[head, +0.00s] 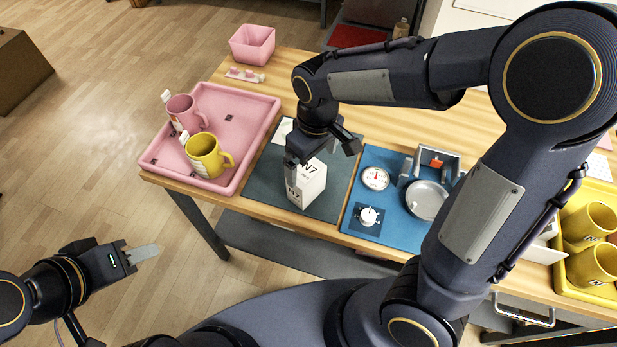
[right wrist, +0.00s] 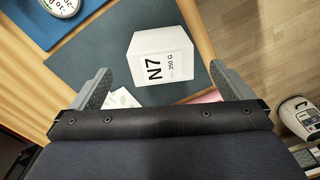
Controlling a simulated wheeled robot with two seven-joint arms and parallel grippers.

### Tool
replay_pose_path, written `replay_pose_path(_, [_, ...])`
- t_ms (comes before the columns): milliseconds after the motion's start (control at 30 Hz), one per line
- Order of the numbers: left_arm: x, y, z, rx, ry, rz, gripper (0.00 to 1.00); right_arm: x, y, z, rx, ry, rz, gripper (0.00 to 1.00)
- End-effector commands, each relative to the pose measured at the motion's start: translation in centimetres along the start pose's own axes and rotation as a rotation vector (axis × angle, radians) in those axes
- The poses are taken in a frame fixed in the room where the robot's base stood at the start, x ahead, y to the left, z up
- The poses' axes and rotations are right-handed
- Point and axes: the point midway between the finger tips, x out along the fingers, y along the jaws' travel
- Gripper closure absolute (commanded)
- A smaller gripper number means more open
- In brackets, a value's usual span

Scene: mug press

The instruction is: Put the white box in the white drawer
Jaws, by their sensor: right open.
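The white box (head: 308,187), marked N7, stands on a dark green mat (head: 328,205) on the wooden table. My right gripper (head: 316,158) is over the box with its fingers apart. In the right wrist view the box (right wrist: 162,62) shows between and beyond the two open fingers (right wrist: 162,88), with a visible gap on each side. My left gripper (head: 143,253) is at the lower left, away from the table and empty; its finger opening is not clear. A metal handle (head: 524,312) shows below the table's right front edge; my right arm hides part of that area, and I cannot make out a white drawer clearly.
A pink tray (head: 240,160) with a pink mug (head: 184,112) and a yellow mug (head: 205,158) is left of the mat. A blue mat (head: 388,222) with a dial (head: 375,178) and press (head: 428,195) is to the right. Yellow mugs (head: 592,265) stand at the far right.

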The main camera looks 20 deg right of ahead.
Motion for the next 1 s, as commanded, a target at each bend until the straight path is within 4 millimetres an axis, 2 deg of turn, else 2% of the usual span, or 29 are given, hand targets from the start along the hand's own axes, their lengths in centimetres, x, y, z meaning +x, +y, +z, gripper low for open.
replay_pose_path(167, [-0.2,0.1,-0.1,0.0,0.0,0.0,0.64,1.3,-0.4,-1.1,-0.048,-0.035,0.038,0.0])
replay_pose_path(467, [-0.3,0.1,-0.1,0.0,0.0,0.0,0.64,4.7,-0.2,-1.0,-0.046,-0.039,0.038,0.0])
replay_pose_path(700, [-0.4,0.2,-0.2,0.0,0.0,0.0,0.64,8.1,0.0,-1.1,-0.046,-0.037,0.037,0.0])
replay_pose_path(1000, [-0.4,0.2,-0.2,0.0,0.0,0.0,0.64,8.6,0.0,-1.1,-0.046,-0.033,0.037,0.0])
